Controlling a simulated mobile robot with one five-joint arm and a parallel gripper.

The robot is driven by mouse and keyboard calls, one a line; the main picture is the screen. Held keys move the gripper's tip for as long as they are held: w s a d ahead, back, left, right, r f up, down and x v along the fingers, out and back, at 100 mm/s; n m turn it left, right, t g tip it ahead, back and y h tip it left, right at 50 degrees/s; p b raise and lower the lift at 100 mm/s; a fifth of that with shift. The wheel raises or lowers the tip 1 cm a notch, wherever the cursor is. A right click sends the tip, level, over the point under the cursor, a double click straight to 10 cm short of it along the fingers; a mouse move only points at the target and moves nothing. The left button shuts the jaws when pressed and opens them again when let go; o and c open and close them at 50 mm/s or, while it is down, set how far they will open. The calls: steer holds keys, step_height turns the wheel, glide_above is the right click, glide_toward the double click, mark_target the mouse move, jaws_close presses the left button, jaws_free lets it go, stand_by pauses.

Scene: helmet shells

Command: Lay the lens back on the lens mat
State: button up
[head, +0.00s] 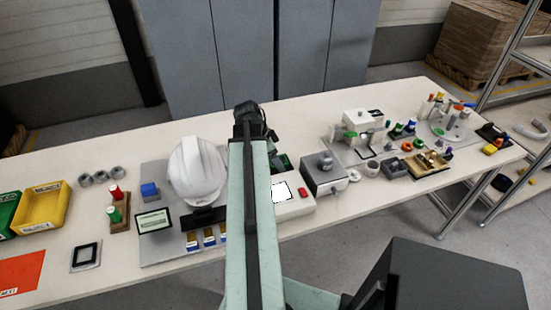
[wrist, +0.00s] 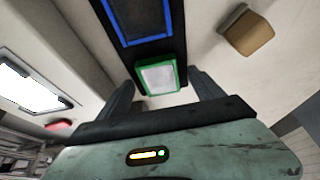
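In the wrist view, a pale pane (wrist: 158,77) that looks like the lens lies inside a green-outlined square on a black board (wrist: 178,45). A blue-outlined square shows beside it. My gripper (wrist: 164,82) has its two dark fingers apart, one on each side of the pane; I see no contact. In the head view, the black and green board (head: 282,162) shows partly behind my arm, and the fingertips are hidden. A pale mat with a black square frame (head: 86,255) lies at the front left; I cannot tell which of these is the lens mat.
A white device with a bright screen (head: 281,191) and red button stands right of my arm. A white helmet shell (head: 197,171) stands left of it. Yellow (head: 42,206) and green bins are at far left. A grey box (head: 322,174) and several small parts are right.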

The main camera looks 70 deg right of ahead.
steer(key=p+v, duration=0.7)
steer(key=shift+s+r, duration=0.1)
steer(key=shift+r, duration=0.1)
steer(key=shift+a+r, duration=0.1)
steer(key=shift+r, duration=0.05)
